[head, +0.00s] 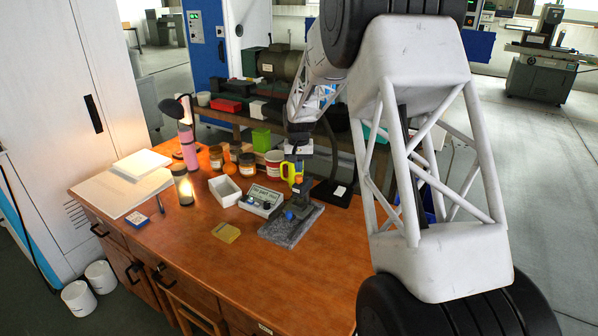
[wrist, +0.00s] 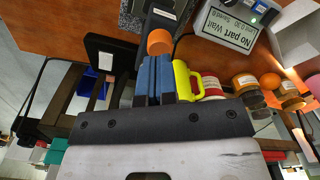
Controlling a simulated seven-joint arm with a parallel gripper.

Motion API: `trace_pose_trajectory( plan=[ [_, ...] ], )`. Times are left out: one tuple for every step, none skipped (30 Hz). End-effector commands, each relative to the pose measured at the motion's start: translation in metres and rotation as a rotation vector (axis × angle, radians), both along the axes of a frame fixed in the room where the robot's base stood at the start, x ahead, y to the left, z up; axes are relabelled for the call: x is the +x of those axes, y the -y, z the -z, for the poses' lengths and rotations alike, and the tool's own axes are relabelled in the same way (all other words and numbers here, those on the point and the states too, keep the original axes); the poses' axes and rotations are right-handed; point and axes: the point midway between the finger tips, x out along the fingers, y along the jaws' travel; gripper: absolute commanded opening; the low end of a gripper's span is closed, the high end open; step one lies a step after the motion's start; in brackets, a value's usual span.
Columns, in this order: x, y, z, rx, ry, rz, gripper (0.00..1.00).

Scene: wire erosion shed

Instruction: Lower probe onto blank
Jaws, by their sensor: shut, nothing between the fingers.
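A dark gauge stand (head: 300,203) stands on a speckled grey stone plate (head: 281,238) on the desk. An orange cap (wrist: 160,42) tops the stand, and a small blue part (head: 289,215) sits low on it. I cannot tell the probe tip or whether a blank lies under it. A readout box (head: 261,200) beside the plate reads "No part. Wait" in the wrist view (wrist: 228,32). A flat yellowish block (head: 226,232) lies on the desk left of the plate. My gripper (wrist: 155,62) has blue fingers, shut and empty, close to the orange cap; contact is unclear.
A white open box (head: 225,191), a lit jar (head: 184,187) and papers (head: 121,190) are to the left. The desk's front is clear.

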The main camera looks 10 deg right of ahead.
Motion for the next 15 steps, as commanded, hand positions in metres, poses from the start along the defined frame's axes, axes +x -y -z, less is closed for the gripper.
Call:
trace_pose_trajectory(
  plan=[
    [0.000, 0.000, -0.003, 0.000, 0.001, 0.000, 0.00],
    [0.000, 0.000, -0.004, 0.000, 0.001, 0.000, 0.00],
    [0.000, 0.000, -0.006, -0.001, 0.002, 0.000, 0.00],
    [0.000, 0.000, -0.008, -0.001, 0.002, 0.000, 0.00],
    [0.000, 0.000, -0.010, -0.001, 0.002, 0.000, 0.00],
    [0.000, 0.000, -0.012, -0.001, 0.002, 0.000, 0.00],
    [0.000, 0.000, -0.014, -0.001, 0.002, 0.000, 0.00],
    [0.000, 0.000, -0.015, 0.000, 0.001, 0.000, 0.00],
    [0.000, 0.000, -0.018, 0.000, 0.001, 0.000, 0.00],
    [0.000, 0.000, -0.019, 0.000, 0.001, 0.000, 0.00],
    [0.000, 0.000, -0.021, 0.000, 0.001, 0.000, 0.00],
    [0.000, 0.000, -0.023, 0.000, 0.001, 0.000, 0.00],
    [0.000, 0.000, -0.025, 0.000, 0.001, 0.000, 0.00],
    [0.000, 0.000, -0.027, 0.000, 0.001, 0.000, 0.00],
    [0.000, 0.000, -0.029, 0.000, 0.001, 0.000, 0.00]
  ],
)
